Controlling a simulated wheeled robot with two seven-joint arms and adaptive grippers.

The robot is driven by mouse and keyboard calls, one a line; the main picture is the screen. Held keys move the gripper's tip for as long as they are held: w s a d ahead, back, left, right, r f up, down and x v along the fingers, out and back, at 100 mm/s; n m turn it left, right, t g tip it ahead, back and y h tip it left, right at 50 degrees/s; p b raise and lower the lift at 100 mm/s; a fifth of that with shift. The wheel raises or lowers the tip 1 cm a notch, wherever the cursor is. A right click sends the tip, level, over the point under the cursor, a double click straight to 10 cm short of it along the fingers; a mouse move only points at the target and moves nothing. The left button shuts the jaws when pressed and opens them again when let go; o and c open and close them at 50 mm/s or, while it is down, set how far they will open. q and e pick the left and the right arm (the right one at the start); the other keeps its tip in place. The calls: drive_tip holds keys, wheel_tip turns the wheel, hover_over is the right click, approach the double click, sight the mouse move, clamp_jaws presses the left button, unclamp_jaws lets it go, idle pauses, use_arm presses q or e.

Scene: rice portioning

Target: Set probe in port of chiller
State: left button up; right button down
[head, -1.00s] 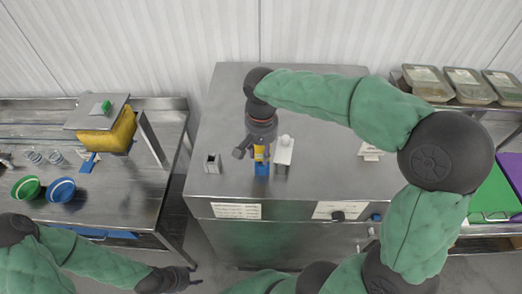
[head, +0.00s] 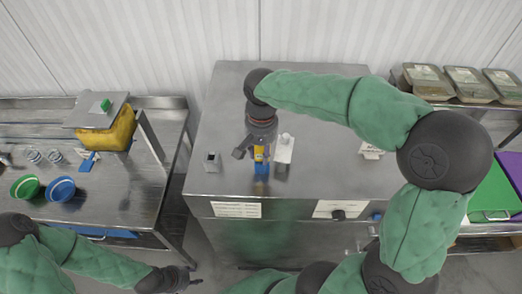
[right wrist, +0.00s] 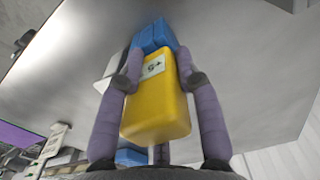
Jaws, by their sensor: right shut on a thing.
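My right gripper (head: 260,148) is shut on a yellow block with a blue end, which I take to be the probe (head: 260,167). The right wrist view shows the probe's yellow body (right wrist: 158,100) between two fingers, with a pale label and the blue end pointing away from the palm.
A white holder (head: 284,149) stands just right of the probe. A small white label stand (head: 371,150) is farther right. The left table carries a yellow container (head: 112,135), a green bowl (head: 25,187) and a blue bowl (head: 62,189). Lidded trays (head: 427,82) sit at the back right.

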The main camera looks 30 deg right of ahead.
drive_tip(key=shift+f, duration=0.15)
idle(0.8)
drive_tip(key=shift+c, duration=1.4)
unclamp_jaws()
drive_tip(key=shift+r+p, duration=3)
drive_tip(key=shift+r, duration=1.05)
